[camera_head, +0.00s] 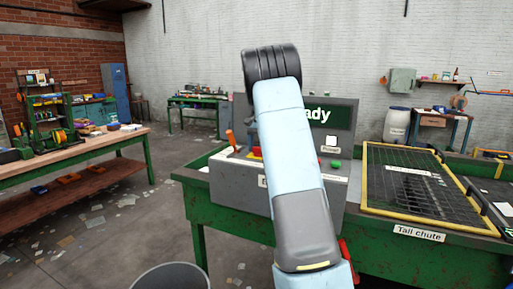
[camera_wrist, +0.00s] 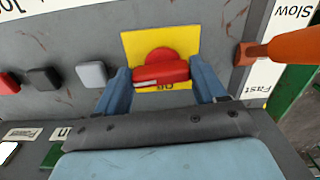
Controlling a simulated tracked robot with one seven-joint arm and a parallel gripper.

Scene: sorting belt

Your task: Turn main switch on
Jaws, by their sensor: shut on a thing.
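The main switch (camera_wrist: 162,54) is a red knob with a bar-shaped handle on a square yellow plate (camera_wrist: 188,42) in the wrist view. Its bar lies across the picture, slightly tilted. My gripper (camera_wrist: 160,70) has its two blue fingers on either side of the bar, closed on its ends. A small label on the plate below the bar is mostly covered and cannot be read for sure. In the head view my arm hides the gripper and most of the switch. The grey control console (camera_head: 232,185) stands on a green bench, its screen (camera_head: 325,115) ending in "ady".
An orange lever (camera_wrist: 290,45) beside a Slow/Fast label is right of the switch in the wrist view. Grey (camera_wrist: 92,74), black (camera_wrist: 43,78) and red (camera_wrist: 8,83) buttons sit to the left. The yellow-framed tail chute (camera_head: 400,211) is right of the console.

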